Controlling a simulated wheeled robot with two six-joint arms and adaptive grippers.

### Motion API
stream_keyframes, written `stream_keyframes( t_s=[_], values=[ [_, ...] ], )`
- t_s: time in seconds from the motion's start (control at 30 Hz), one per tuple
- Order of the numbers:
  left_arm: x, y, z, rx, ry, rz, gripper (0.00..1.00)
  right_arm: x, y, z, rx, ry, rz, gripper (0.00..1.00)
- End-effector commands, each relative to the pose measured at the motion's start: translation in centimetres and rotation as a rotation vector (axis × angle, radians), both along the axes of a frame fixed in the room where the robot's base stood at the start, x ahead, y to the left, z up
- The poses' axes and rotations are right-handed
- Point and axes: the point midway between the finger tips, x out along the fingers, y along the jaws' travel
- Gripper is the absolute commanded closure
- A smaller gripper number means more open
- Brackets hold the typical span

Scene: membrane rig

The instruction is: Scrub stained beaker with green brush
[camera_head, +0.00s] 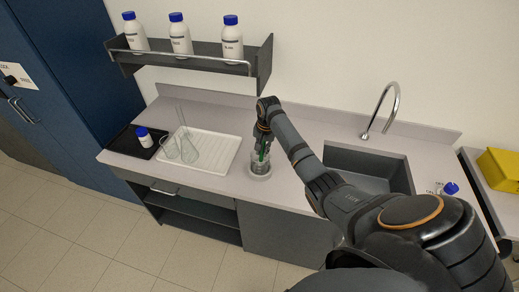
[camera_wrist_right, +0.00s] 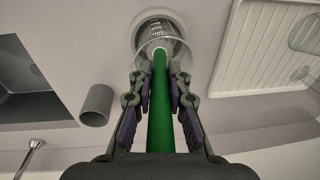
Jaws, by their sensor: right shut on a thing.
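My right gripper (camera_head: 263,140) is shut on the green brush (camera_head: 264,153) above the counter, left of the sink. In the right wrist view, the green handle (camera_wrist_right: 161,110) runs between the fingers of my gripper (camera_wrist_right: 160,82). The brush points down into a clear glass beaker (camera_head: 260,170), also seen in the wrist view (camera_wrist_right: 147,22). The beaker looks upright on the counter. The brush's pale lower end shows inside its mouth; I cannot tell whether it touches the wall or bottom. No stain can be made out. My left gripper is not in view.
A white drying tray (camera_head: 217,163) with clear glassware stands left of the beaker. A black mat (camera_head: 124,146) holds a blue-capped bottle (camera_head: 144,137). The sink (camera_head: 347,162) lies to the right. A grey cylinder (camera_wrist_right: 97,105) stands near the beaker. A bottle shelf (camera_head: 196,62) hangs above.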

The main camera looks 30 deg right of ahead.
Motion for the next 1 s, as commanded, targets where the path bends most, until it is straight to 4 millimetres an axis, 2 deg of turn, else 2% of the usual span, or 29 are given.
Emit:
stream_keyframes(
  t_s=[0.73,1.0],
  values=[
    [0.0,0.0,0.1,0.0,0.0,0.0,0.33,-1.0,0.2,0.0,0.0,-0.001,0.0,1.0],
    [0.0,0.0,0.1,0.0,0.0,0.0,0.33,-1.0,0.2,1.9,-0.001,-0.002,0.0,1.0]
  ],
)
